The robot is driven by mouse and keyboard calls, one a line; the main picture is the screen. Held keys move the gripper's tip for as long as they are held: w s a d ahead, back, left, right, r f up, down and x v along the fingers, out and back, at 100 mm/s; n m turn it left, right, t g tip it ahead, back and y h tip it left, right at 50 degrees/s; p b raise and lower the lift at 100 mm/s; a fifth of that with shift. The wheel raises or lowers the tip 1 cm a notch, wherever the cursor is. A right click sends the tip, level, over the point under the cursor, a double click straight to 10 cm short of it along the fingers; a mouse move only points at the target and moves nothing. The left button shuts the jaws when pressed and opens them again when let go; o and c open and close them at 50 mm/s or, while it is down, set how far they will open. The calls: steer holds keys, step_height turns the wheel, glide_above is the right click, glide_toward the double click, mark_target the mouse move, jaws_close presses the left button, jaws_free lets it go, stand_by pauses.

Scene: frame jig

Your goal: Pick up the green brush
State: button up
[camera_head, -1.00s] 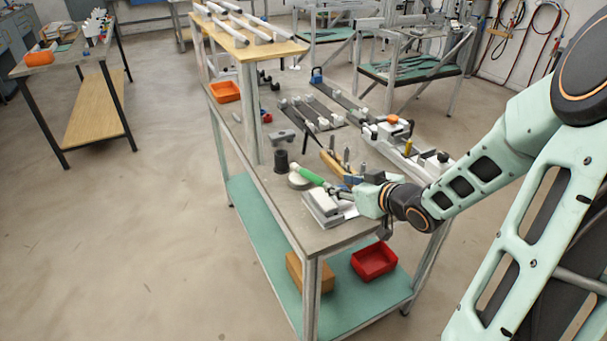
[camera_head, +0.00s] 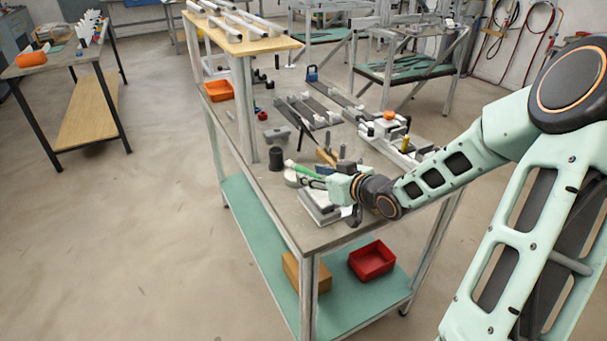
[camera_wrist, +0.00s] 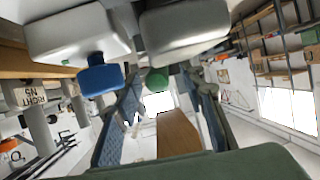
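The green brush (camera_head: 304,169) lies on the workbench beside a round pale disc, its light head end to the left and its green handle pointing toward my gripper. My gripper (camera_head: 327,182) is low over the bench at the handle's right end. In the wrist view the fingers (camera_wrist: 160,100) are apart. A round green end, which looks like the brush handle (camera_wrist: 157,79), shows between and beyond the fingertips. I see no contact. The rest of the brush is hidden in that view.
A dark cylinder (camera_head: 276,158) stands left of the brush. A grey-white block stack (camera_head: 318,207) lies just below my gripper. A wooden-coloured piece (camera_head: 327,156) and upright grey pegs stand close behind. The bench's near left edge (camera_head: 270,207) is clear.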

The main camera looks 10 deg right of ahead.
mark_target(302, 171)
steer(key=shift+x, duration=1.45)
steer(key=shift+c, duration=0.5)
jaws_close()
steer(key=shift+r, duration=0.1)
